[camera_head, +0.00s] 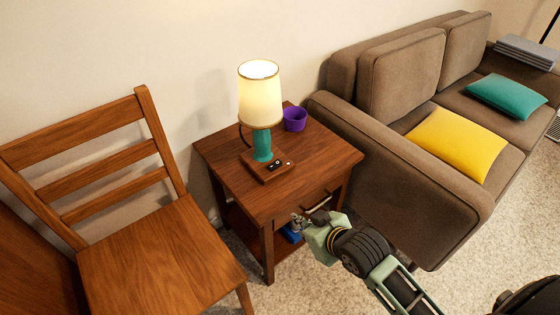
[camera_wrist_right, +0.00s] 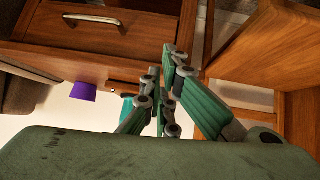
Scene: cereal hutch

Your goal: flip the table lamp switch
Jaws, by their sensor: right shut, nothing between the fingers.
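The table lamp (camera_head: 260,95) stands on the wooden side table (camera_head: 215,150), with a glowing cream shade and a teal stem. Its square wooden base (camera_head: 256,172) carries a small dark switch (camera_head: 274,164) on the front right part. In the right wrist view, which looks upside down, part of the teal stem (camera_wrist_right: 127,108) shows behind the fingers. My right gripper (camera_head: 297,220) is shut and empty, in front of the side table near its drawer and lower than the tabletop. Its closed fingers (camera_wrist_right: 170,58) also show in the wrist view. My left gripper is not in view.
A purple cup (camera_head: 295,119) stands behind and right of the lamp. A drawer handle (camera_head: 318,204) juts from the table front. A blue item (camera_head: 290,233) is near the lower shelf. A wooden chair (camera_head: 155,255) stands left, a brown sofa (camera_head: 400,185) right.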

